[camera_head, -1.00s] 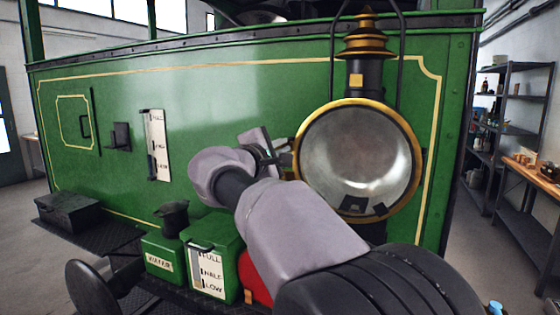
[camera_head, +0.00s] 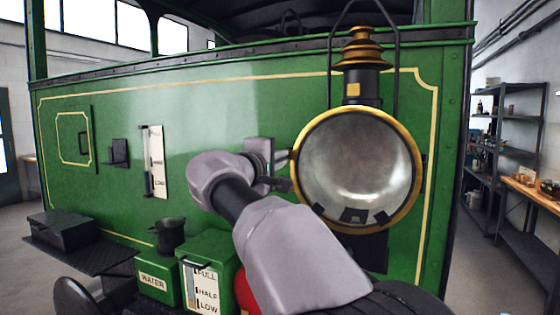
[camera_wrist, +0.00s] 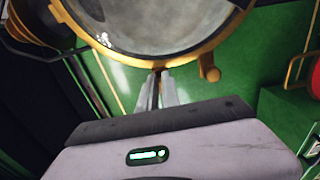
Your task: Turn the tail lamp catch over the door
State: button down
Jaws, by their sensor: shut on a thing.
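The tail lamp (camera_head: 358,165) is a large round lamp with a brass rim and a pale glass door, mounted at the right of the green panel. Its rim also fills the top of the wrist view (camera_wrist: 150,25). My gripper (camera_head: 284,165) is at the left edge of the lamp rim. In the wrist view its two fingers (camera_wrist: 162,84) are close together at the rim, shut on a thin brownish piece that looks like the catch (camera_wrist: 156,90). The fingers hide most of it. A brass knob (camera_wrist: 209,70) sticks out of the rim beside the fingers.
Green boxes, one marked WATER (camera_head: 157,278) and one with a level plate (camera_head: 205,285), stand below my arm. A black loop handle rises around the lamp's chimney (camera_head: 361,50). A shelf (camera_head: 508,150) stands far right.

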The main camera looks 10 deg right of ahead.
jog(key=c, duration=1.6)
grip_release()
jog(key=shift+o, duration=0.2)
jog(key=p+v, duration=0.2)
jog(key=v, duration=1.5)
jog(key=shift+s+a, duration=0.15)
